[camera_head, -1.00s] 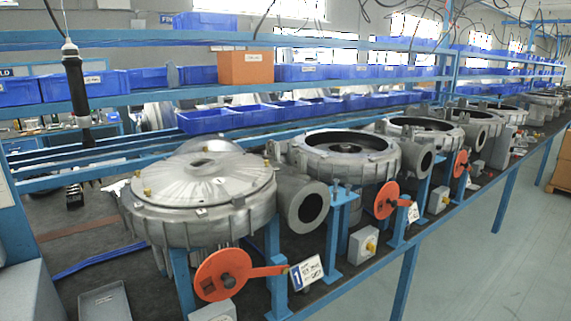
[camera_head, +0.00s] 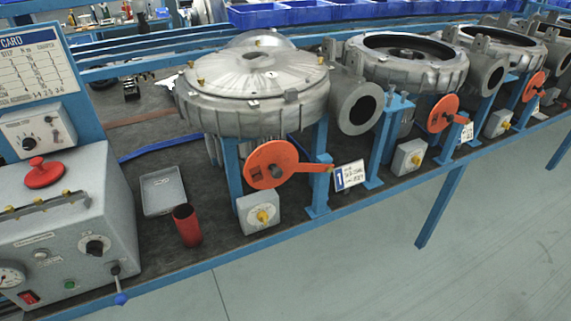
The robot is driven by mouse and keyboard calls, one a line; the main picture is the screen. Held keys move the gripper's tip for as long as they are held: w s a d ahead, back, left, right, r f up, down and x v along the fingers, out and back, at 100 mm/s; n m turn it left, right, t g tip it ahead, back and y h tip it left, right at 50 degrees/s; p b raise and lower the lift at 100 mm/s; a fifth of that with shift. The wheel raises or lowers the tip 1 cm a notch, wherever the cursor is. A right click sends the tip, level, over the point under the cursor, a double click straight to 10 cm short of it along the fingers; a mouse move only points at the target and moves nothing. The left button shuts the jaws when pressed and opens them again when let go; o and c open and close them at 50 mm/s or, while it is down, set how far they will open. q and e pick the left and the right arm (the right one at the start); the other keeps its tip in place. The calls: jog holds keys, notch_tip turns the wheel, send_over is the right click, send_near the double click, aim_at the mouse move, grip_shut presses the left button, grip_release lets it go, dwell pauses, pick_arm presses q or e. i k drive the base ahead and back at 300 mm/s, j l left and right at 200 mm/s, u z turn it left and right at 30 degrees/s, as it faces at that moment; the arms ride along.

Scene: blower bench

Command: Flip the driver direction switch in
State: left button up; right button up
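The hanging black driver and its direction switch are not in view now; the driver shows only in the earlier frame. Neither of my grippers is in view. At the left stands a grey control box (camera_head: 55,225) with a red mushroom button (camera_head: 44,173), a black knob (camera_head: 95,246), a red rocker switch (camera_head: 29,297) and a small lever with a blue ball end (camera_head: 120,298). A small panel with a knob (camera_head: 38,137) sits above it, below a printed card (camera_head: 35,62). I cannot tell the positions of these switches.
A blower (camera_head: 255,95) with a red-orange disc (camera_head: 270,165) stands mid-left, and more blowers (camera_head: 405,60) line the bench to the right. A grey tray (camera_head: 162,191) and a red cup (camera_head: 187,225) sit on the dark bench top. The floor (camera_head: 390,265) in front is clear.

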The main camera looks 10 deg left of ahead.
aim_at(55, 133)
jog(key=j+u, duration=0.2)
jog(key=u, duration=1.5)
